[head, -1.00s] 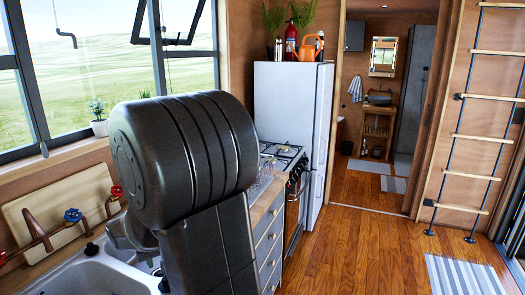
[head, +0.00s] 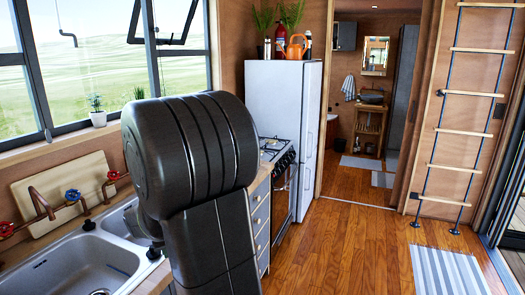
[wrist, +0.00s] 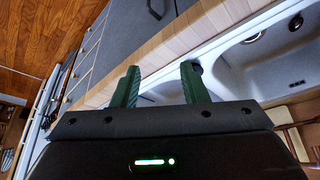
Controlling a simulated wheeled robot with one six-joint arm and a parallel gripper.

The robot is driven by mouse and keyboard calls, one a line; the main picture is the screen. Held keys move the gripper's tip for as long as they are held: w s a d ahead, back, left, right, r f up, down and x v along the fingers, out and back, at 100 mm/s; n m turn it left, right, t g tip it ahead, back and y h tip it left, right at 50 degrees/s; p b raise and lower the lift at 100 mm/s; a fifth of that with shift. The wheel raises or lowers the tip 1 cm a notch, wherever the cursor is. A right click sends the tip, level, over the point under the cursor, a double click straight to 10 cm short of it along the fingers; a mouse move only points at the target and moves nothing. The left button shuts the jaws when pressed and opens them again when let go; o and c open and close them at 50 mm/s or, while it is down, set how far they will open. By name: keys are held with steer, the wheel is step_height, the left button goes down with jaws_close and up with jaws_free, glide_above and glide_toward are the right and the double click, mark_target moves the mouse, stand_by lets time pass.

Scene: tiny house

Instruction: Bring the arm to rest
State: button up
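My gripper (wrist: 161,88) shows in the wrist view with its two green fingers spread apart and nothing between them. Beyond the fingers are the wooden counter edge (wrist: 165,52) and the white sink (wrist: 268,60). In the head view my dark arm fills the middle, raised and folded, and hides part of the counter and the sink's right end. The gripper itself is hidden behind the arm in the head view.
The double sink (head: 75,262) and counter lie at the left under the window. A stove (head: 284,165) and white fridge (head: 283,130) stand beyond. Wooden floor (head: 345,250) is clear at the right, with a striped rug (head: 448,272) and a ladder (head: 470,110).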

steer(key=w+d+f+m+b, duration=0.1)
steer(key=w+d+f, duration=0.2)
steer(key=d+f, duration=0.2)
steer(key=w+d+f+m+h+b, duration=0.1)
steer(key=w+d+f+m+b, duration=0.1)
steer(key=d+f, duration=0.4)
steer(key=w+d+f+m+b, duration=0.1)
steer(key=w+d+f, duration=0.2)
steer(key=d+f, duration=0.2)
steer(key=shift+w+d+f+t+h, duration=0.2)
steer(key=shift+w+d+t+h, duration=0.15)
steer(key=shift+d, duration=0.55)
